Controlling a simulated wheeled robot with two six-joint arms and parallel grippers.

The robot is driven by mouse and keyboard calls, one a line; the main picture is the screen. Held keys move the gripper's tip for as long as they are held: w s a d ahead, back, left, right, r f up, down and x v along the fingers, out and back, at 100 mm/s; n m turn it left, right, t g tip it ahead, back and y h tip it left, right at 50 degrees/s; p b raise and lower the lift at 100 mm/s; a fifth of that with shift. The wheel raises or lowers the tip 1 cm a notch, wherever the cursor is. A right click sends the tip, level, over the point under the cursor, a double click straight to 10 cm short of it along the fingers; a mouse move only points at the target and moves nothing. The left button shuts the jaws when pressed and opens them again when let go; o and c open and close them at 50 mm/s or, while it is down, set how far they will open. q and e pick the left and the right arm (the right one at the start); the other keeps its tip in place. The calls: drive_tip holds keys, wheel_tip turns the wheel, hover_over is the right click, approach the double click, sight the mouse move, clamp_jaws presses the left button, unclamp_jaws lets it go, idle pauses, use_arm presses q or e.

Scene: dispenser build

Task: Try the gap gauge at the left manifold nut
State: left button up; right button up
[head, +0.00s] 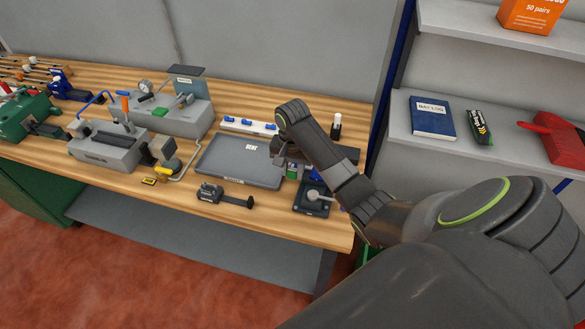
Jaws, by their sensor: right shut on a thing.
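My right gripper (290,163) is over the right part of the bench, at the right end of the grey tray. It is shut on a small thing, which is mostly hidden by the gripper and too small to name. A grey manifold-like block (181,117) with a round dial stands at the back left of the bench, with a bent metal tube in front of it. I cannot make out its left nut. A small flat yellow-and-black piece (150,181) lies near the bench's front edge; I cannot tell whether it is the gap gauge. My left gripper is not in view.
A grey vise-like fixture (106,153) and a green machine (26,118) stand left. Shelves (492,148) rise at right.

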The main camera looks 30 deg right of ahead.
drive_tip(key=shift+f, duration=0.75)
drive_tip(key=shift+w+d, duration=1.3)
drive_tip(key=shift+d, duration=0.25)
idle(1.0)
drive_tip(key=shift+a, duration=0.1)
drive_tip(key=shift+s+a, duration=1.4)
drive_tip(key=shift+a, duration=0.15)
drive_tip(key=shift+r, duration=2.5)
